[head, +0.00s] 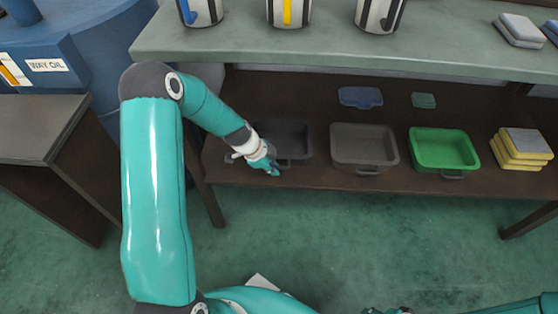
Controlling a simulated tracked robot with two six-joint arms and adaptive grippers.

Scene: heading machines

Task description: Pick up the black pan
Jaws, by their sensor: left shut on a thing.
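The black pan (294,138) is a dark rectangular tray on the brown lower shelf, at the left end of a row of pans. My left gripper (271,166) is shut on the pan's near edge, around its handle side. The gripper and wrist hide the pan's front left part. I cannot tell whether the pan is lifted off the shelf. A small part of my right arm shows at the bottom right edge, with its dark end (386,311) mostly cut off by the frame.
A grey pan (364,146) and a green pan (444,150) stand to the right, then stacked yellow and grey sponges (522,146). Blue (360,97) and green (423,100) lidded items lie behind. The grey-green tabletop (330,45) overhangs the shelf. A dark cabinet (45,145) stands left.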

